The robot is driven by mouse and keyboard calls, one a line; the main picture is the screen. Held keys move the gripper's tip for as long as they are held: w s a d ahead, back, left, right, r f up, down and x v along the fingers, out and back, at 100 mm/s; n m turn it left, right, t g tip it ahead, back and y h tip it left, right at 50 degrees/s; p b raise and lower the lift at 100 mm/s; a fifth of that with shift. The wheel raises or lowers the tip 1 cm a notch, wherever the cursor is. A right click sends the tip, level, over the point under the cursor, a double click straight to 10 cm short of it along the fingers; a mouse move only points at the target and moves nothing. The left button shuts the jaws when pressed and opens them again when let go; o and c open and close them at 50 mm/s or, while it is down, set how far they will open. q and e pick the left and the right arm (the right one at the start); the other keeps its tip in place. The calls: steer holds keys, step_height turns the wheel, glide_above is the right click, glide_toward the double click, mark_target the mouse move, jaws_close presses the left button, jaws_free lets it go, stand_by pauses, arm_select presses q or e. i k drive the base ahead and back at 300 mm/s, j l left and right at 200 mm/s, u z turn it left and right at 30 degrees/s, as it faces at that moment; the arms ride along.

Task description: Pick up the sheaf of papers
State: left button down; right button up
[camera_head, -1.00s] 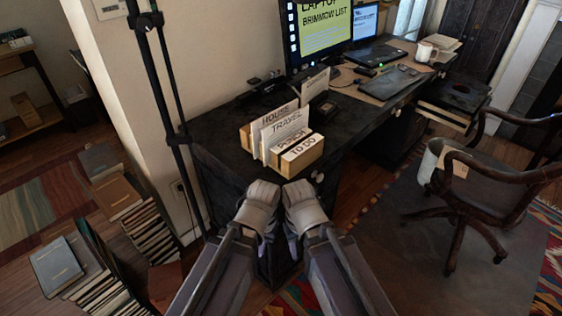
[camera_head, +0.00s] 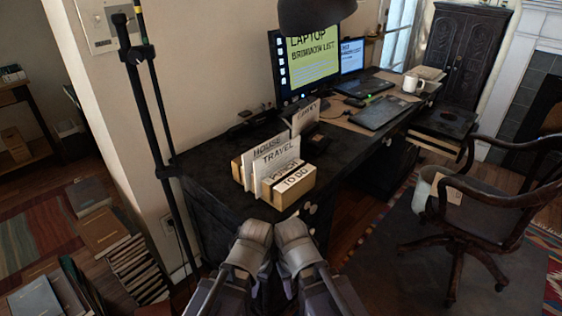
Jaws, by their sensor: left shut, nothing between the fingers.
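Upright papers (camera_head: 275,155) labelled "HOUSE" and "TRAVEL" stand in a wooden desk organiser (camera_head: 291,189) with "TO DO" on its front block. It is on the near end of the black desk. A light stack of papers (camera_head: 428,73) also lies at the desk's far end, behind a mug. I cannot tell which of these is the sheaf. My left gripper (camera_head: 254,232) is shut and empty, low in front of the desk's near end, apart from the papers. My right gripper (camera_head: 291,233) is beside it; its fingers are too unclear to read.
The black desk (camera_head: 215,187) holds a monitor (camera_head: 313,62), a laptop (camera_head: 364,85) and a white mug (camera_head: 410,83). A wooden chair (camera_head: 480,215) stands at right. Book stacks (camera_head: 135,265) are on the floor at left. A dark stand (camera_head: 150,110) rises by the wall.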

mark_target(307, 116)
steer(key=l+u, duration=0.1)
steer(key=u, duration=0.35)
steer(key=l+u, duration=0.15)
steer(key=u, duration=0.35)
steer(key=l+u, duration=0.35)
steer(key=l, duration=0.25)
steer(key=l+u, duration=0.35)
steer(key=l, duration=0.25)
steer(key=k, duration=0.05)
